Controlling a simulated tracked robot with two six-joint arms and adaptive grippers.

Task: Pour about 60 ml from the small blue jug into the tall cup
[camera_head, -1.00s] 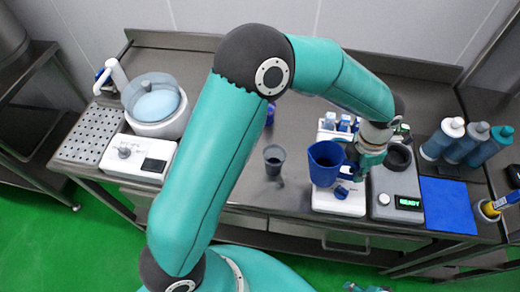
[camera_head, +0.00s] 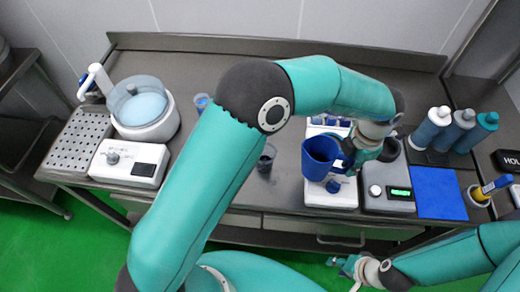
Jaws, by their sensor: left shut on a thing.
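The small blue jug (camera_head: 319,158) is upright, in front of the white device, right of centre. My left gripper (camera_head: 347,153) is shut on its right side. A dark, see-through cup (camera_head: 266,160) stands on the steel table to the left of the jug, apart from it and partly hidden by my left arm. A second bluish cup (camera_head: 201,102) stands further back, left of my arm. I cannot tell for sure which is the tall cup. My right gripper (camera_head: 345,263) is low at the front, below the table edge; its jaw opening is unclear.
The white device (camera_head: 331,193) stands behind and below the jug. A grey device with a green display (camera_head: 389,192) and a blue mat (camera_head: 437,192) are to its right. Several bottles (camera_head: 435,127) stand behind the mat. A white machine with a bowl (camera_head: 146,120) is at left.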

